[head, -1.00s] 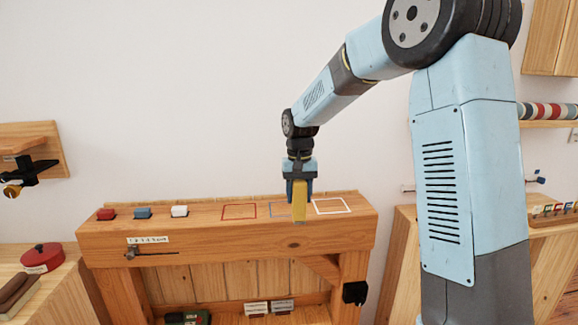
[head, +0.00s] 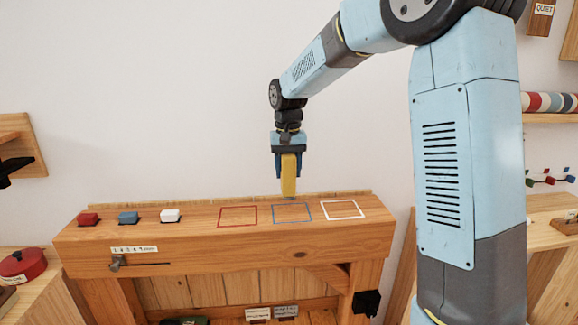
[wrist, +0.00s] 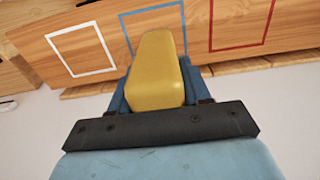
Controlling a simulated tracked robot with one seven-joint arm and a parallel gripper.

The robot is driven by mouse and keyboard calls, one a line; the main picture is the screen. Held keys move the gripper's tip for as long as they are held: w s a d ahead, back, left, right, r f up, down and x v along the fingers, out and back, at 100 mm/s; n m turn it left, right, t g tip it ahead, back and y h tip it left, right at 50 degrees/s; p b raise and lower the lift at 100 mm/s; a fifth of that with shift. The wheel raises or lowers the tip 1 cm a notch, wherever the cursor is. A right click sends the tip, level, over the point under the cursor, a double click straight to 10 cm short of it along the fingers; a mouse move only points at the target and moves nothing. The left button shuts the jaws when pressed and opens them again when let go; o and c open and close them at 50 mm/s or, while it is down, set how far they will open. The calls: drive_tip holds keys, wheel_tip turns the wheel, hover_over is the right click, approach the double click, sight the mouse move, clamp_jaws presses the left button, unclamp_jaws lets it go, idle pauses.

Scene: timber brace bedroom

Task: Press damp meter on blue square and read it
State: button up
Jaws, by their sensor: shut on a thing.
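My gripper (head: 288,172) is shut on a yellow block-shaped tool, the damp meter (head: 288,176), which hangs upright from the jaws. In the head view its lower end appears just above the back edge of the blue square (head: 292,213). Whether it touches the wood I cannot tell. In the wrist view the yellow meter (wrist: 157,72) fills the space between the blue fingers, and the blue square outline (wrist: 153,8) is partly hidden behind it. No display or reading shows on the meter.
The wooden beam (head: 180,237) also bears a red square outline (head: 238,217) and a white one (head: 342,210). The wall is behind.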

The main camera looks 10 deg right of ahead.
sight(291, 188)
drive_tip(key=shift+w+d+f, duration=0.1)
drive_tip(key=shift+d+f, duration=0.1)
drive_tip(key=shift+f, duration=0.35)
drive_tip(key=shift+d+f, duration=0.15)
drive_tip(key=shift+f, duration=2.05)
drive_tip(key=shift+f, duration=0.45)
drive_tip(key=shift+r, duration=3.55)
